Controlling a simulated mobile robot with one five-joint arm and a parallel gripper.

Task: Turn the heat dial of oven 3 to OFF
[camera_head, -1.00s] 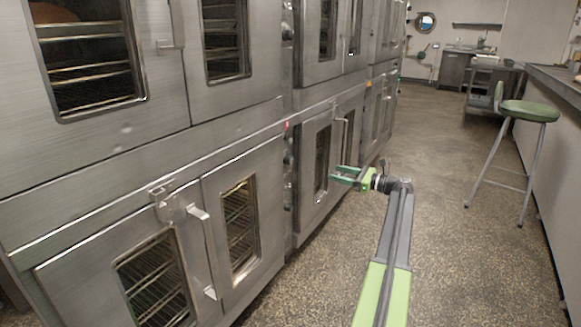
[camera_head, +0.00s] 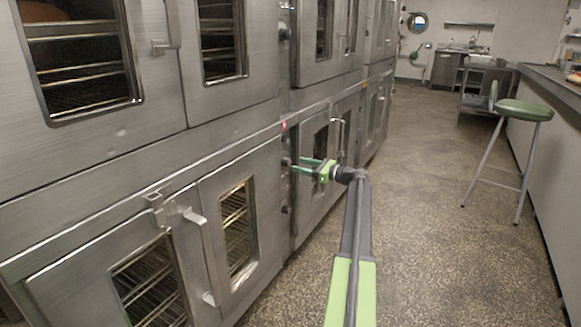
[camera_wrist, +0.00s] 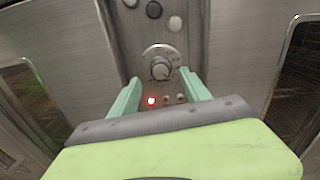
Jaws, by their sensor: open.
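In the wrist view a round metal dial (camera_wrist: 161,68) sits on a narrow control panel, with a lit red lamp (camera_wrist: 151,101) below it. I cannot read its marks or the oven's number. My gripper (camera_wrist: 158,88) is open, its green fingers on either side below the dial, with nothing between them. In the head view my gripper (camera_head: 297,166) points left at the panel strip between the lower oven doors. A dark knob (camera_head: 286,162) shows just off its fingertips. I cannot tell whether the fingers touch the panel.
Steel oven doors with windows line the left, including a lower door (camera_head: 240,220) with a protruding handle (camera_head: 200,235). A green stool (camera_head: 524,110) stands at the right by a counter. The floor (camera_head: 420,200) between is clear.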

